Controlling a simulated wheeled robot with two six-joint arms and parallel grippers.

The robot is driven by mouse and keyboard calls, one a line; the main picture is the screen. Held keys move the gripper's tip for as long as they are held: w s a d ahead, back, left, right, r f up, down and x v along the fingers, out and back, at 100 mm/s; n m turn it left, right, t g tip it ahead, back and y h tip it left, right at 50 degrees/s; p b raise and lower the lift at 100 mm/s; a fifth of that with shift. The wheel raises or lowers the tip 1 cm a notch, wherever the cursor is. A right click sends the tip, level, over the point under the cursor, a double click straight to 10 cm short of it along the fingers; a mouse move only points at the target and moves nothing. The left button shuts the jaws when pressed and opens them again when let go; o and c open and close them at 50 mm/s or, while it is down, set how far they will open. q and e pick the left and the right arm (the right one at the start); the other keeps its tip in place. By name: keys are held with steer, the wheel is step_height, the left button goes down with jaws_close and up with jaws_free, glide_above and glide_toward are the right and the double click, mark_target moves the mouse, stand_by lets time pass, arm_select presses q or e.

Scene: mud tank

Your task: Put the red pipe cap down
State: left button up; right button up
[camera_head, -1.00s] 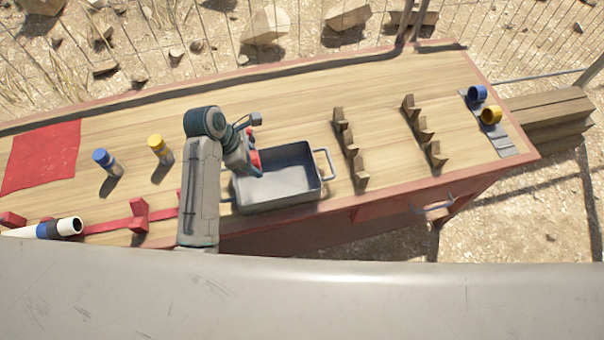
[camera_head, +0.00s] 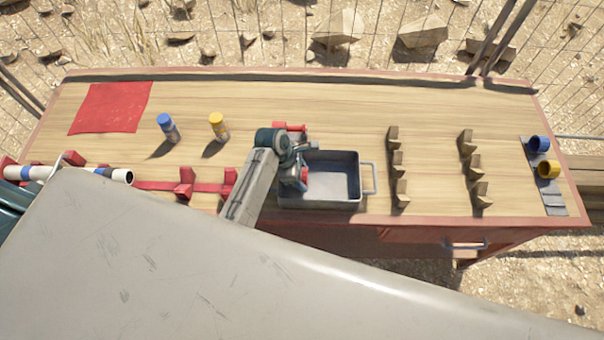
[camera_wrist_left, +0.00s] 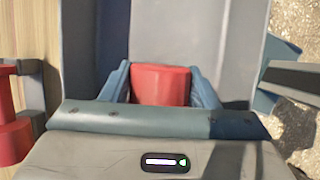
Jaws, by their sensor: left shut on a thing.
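My left gripper (camera_head: 301,177) is over the left end of the grey metal tray (camera_head: 361,185). It is shut on the red pipe cap (camera_head: 304,173), a small red cylinder. In the left wrist view the red pipe cap (camera_wrist_left: 160,84) sits between the two blue-grey fingers, with the grey tray (camera_wrist_left: 160,25) behind it. The gripper hides part of the cap and the tray's left side in the head view. I cannot tell whether the cap touches the tray floor. My right gripper is not in view.
Blue-capped (camera_head: 168,128) and yellow-capped (camera_head: 218,127) bottles stand left of the tray, near a red mat (camera_head: 110,107). A white pipe (camera_head: 110,174) lies far left. Wooden holders (camera_head: 397,168) stand right of the tray. Blue (camera_head: 538,143) and yellow (camera_head: 548,169) rings are at the right end.

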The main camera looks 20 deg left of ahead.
arm_select(q)
steer(key=shift+f, duration=0.6)
steer(key=o, duration=0.7)
steer(key=shift+o, duration=0.5)
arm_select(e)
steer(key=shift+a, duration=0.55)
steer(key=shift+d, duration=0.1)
arm_select(q)
steer(key=shift+r, duration=0.15)
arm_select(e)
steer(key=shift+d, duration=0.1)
arm_select(q)
steer(key=shift+r, duration=0.3)
steer(key=b+v, duration=0.3)
steer(key=v, duration=0.9)
steer(key=shift+r, duration=0.2)
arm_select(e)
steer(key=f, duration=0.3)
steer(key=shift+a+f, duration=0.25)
